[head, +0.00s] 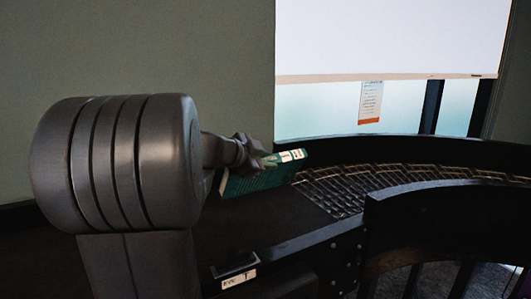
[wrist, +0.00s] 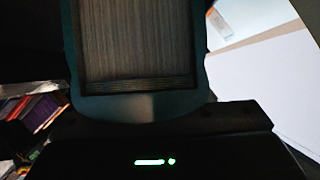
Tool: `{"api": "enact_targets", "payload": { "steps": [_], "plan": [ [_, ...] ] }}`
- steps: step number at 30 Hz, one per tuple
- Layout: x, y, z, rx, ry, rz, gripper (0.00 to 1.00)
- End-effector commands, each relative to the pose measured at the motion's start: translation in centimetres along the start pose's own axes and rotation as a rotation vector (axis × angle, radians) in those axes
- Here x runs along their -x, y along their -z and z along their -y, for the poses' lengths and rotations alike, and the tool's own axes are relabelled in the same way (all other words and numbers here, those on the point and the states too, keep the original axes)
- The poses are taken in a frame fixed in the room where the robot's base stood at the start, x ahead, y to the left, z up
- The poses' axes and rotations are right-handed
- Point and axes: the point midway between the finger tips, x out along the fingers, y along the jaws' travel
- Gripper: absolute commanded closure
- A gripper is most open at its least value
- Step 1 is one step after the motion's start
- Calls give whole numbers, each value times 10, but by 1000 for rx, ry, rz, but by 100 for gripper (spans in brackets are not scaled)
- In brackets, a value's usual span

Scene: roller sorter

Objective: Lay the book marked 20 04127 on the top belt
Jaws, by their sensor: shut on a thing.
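A green book (head: 262,179) with a white label near its upper right end is in my gripper (head: 262,158), tilted over the black belt surface. The number on the label is too small to read. My gripper is shut on the book near its upper edge. In the wrist view the book (wrist: 138,50) shows its page block, framed by dark teal covers; the fingertips are hidden there. The black belt (head: 285,215) runs under and beside the book. I cannot tell whether the book's lower edge touches it.
A curved section of metal rollers (head: 335,190) continues from the belt to the right, between dark raised side walls (head: 440,213). A small white tag (head: 238,279) is on the front rail. In the wrist view several books (wrist: 35,112) stand at the left.

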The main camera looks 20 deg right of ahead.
Motion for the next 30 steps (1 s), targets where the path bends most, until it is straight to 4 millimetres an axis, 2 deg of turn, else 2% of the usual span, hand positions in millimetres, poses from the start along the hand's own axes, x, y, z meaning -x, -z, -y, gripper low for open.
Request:
{"api": "enact_targets", "payload": {
  "steps": [9,30],
  "plan": [
    [-12,-22,-18,-2,3,-3,100],
    [-27,-49,-40,-2,3,-3,100]
  ]
}}
